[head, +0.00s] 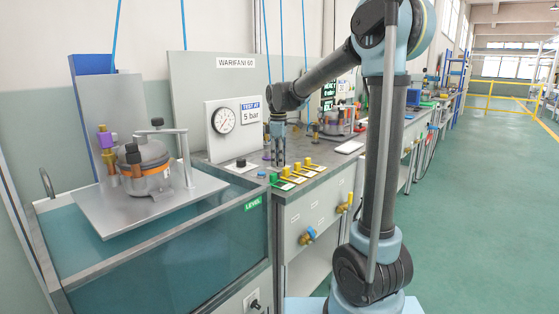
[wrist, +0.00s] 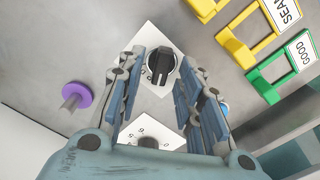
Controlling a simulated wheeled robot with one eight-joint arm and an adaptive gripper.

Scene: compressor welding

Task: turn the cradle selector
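In the wrist view a black selector knob (wrist: 161,66) with a pale pointer line sits on a white square plate, and I take it for the cradle selector. My gripper (wrist: 169,64) is open, its two fingers on either side of this knob with gaps visible between. I cannot tell how high the fingertips are above the plate. In the head view my gripper (head: 279,150) points straight down over the bench top and hides the knob. A second black knob (wrist: 148,142) on a plate with numbers is partly visible between the finger bases.
A purple disc on a stud (wrist: 76,95) stands left of the knob. Yellow brackets (wrist: 250,50) and a green bracket (wrist: 268,86) stand to the right. A water tank (head: 180,235) with a compressor (head: 146,168) is at left.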

